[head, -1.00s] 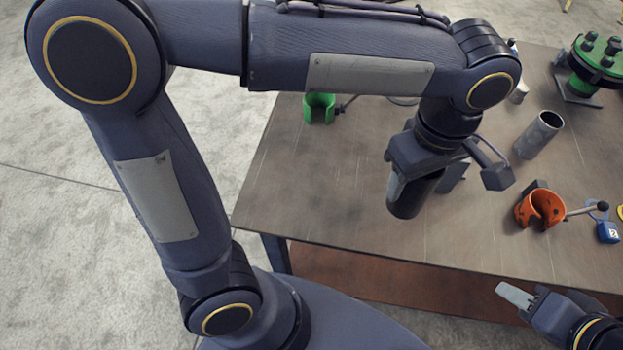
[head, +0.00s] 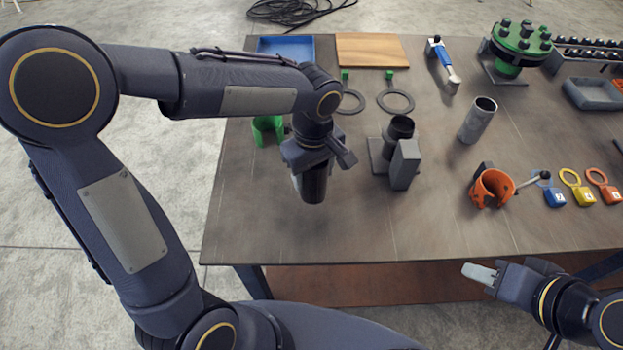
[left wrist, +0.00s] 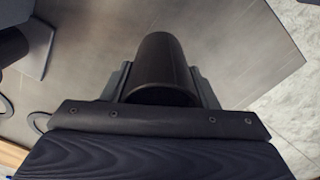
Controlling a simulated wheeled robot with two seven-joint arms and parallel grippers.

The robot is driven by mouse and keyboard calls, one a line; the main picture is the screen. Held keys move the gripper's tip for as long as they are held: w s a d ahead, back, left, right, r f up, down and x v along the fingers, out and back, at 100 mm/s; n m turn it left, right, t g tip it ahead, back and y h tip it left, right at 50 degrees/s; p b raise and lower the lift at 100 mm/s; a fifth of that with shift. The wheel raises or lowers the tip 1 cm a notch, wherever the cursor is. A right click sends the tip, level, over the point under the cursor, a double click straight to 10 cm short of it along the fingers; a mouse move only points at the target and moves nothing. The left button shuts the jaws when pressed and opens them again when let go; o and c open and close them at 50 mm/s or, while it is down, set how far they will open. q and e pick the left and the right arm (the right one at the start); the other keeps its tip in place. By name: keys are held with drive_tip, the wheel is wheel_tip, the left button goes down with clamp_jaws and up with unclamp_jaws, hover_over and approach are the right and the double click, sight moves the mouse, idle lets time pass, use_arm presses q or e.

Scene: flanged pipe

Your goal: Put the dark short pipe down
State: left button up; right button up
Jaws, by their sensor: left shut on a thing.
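The dark short pipe (head: 314,187) is upright in my left gripper (head: 309,168), over the left part of the table. The gripper is shut on it from above. In the left wrist view the pipe (left wrist: 163,62) stands between the two fingers (left wrist: 163,88), with bare table around it. Whether its lower end touches the table I cannot tell. My right gripper (head: 480,273) is off the table's front edge, with a light grey fingertip showing; its opening cannot be made out.
A green clamp (head: 267,129) lies behind left. A grey pipe (head: 478,121) and an orange clamp (head: 492,188) are further right. The table's (head: 255,215) front left is bare.

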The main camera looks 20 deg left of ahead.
sight(312, 183)
use_arm(q)
drive_tip(key=shift+w+a+f, duration=0.1)
drive_tip(key=shift+a+f, duration=0.05)
drive_tip(key=shift+f, duration=1.6)
drive_tip(key=shift+f, duration=0.1)
drive_tip(key=shift+f+b, duration=0.15)
drive_tip(key=shift+b, duration=0.15)
drive_tip(key=o, duration=1.2)
drive_tip(key=shift+o, duration=0.2)
